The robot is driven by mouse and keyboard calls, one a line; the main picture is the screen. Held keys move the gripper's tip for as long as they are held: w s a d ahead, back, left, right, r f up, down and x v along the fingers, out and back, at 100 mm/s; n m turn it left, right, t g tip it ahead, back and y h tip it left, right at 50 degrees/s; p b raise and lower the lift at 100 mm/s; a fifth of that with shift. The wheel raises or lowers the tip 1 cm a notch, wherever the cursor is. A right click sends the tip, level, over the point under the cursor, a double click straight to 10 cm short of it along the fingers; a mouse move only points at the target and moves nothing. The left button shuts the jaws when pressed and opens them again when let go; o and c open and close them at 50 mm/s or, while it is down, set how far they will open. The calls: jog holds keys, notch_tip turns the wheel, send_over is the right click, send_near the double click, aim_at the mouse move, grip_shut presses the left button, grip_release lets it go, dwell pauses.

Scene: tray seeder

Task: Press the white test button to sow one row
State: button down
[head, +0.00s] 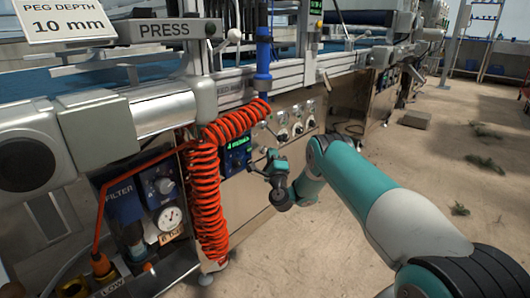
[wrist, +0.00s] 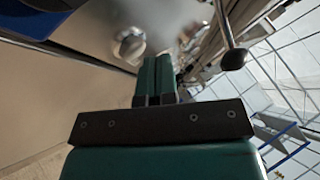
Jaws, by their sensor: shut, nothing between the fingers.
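My gripper (head: 260,164) is shut and empty, close in front of the machine's metal front panel, just right of a blue control box (head: 236,153) with a green display. In the wrist view the shut fingers (wrist: 155,66) point toward the panel. A pale, blurred round knob or button (wrist: 130,46) shows just left of and beyond the fingertips there. I cannot tell whether it is the white test button. No button clearly marked as test is readable in the head view. I cannot tell whether the fingertips touch anything.
A coiled orange hose (head: 207,200) hangs left of my gripper. Several round dials (head: 282,135) sit on the panel to its right. Open concrete floor (head: 320,250) lies to the right.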

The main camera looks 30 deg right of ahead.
jog(key=shift+f, duration=0.1)
jog(key=shift+s+d+f+b, duration=0.1)
jog(key=shift+d+f+b, duration=0.25)
jog(key=shift+f+b, duration=0.25)
jog(key=shift+d+f+b, duration=0.3)
jog(key=shift+f+b, duration=0.15)
jog(key=shift+b, duration=0.25)
jog(key=s+b, duration=0.1)
jog(key=b, duration=0.2)
jog(key=s+r+b, duration=0.1)
jog(key=s+b, duration=0.1)
jog(key=b, duration=0.1)
jog(key=s+b, duration=0.2)
jog(key=b, duration=0.1)
jog(key=shift+s+d+r, duration=0.1)
jog(key=shift+d+r, duration=0.15)
jog(key=shift+d, duration=0.1)
